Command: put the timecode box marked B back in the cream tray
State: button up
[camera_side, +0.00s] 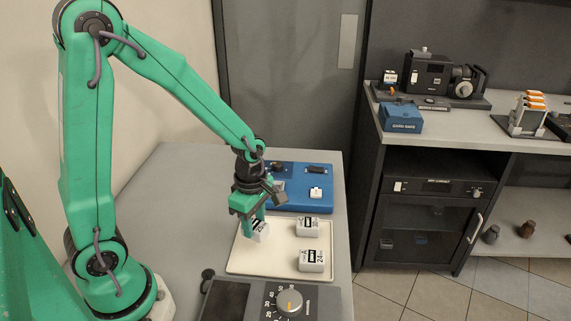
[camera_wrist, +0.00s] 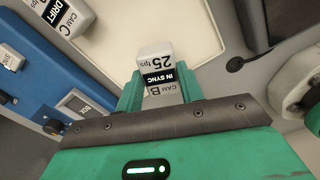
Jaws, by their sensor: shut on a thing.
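The timecode box marked B (camera_wrist: 157,72) is white with a black band reading IN SYNC and 25 fps. My gripper (camera_side: 254,222) is shut on it, with a green finger on each side of it in the wrist view. In the side view the box (camera_side: 261,233) is tilted at the left part of the cream tray (camera_side: 278,262). I cannot tell whether it touches the tray floor. The tray also shows in the wrist view (camera_wrist: 128,22). Two other white boxes, a back one (camera_side: 307,227) and a front one (camera_side: 312,261), sit in the tray's right half.
A blue unit (camera_side: 290,203) stands behind the tray, with a small white box (camera_side: 316,193) on it. A dark panel with a dial (camera_side: 289,302) stands in front. A box marked CAM C, DRIFT (camera_wrist: 68,18) shows in the wrist view. Bare grey table lies left.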

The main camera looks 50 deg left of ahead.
aim_at(254, 224)
jog(key=shift+f, duration=1.75)
jog(key=shift+f, duration=0.1)
jog(key=o, duration=1.1)
jog(key=shift+r, duration=6.15)
jog(key=shift+r, duration=0.1)
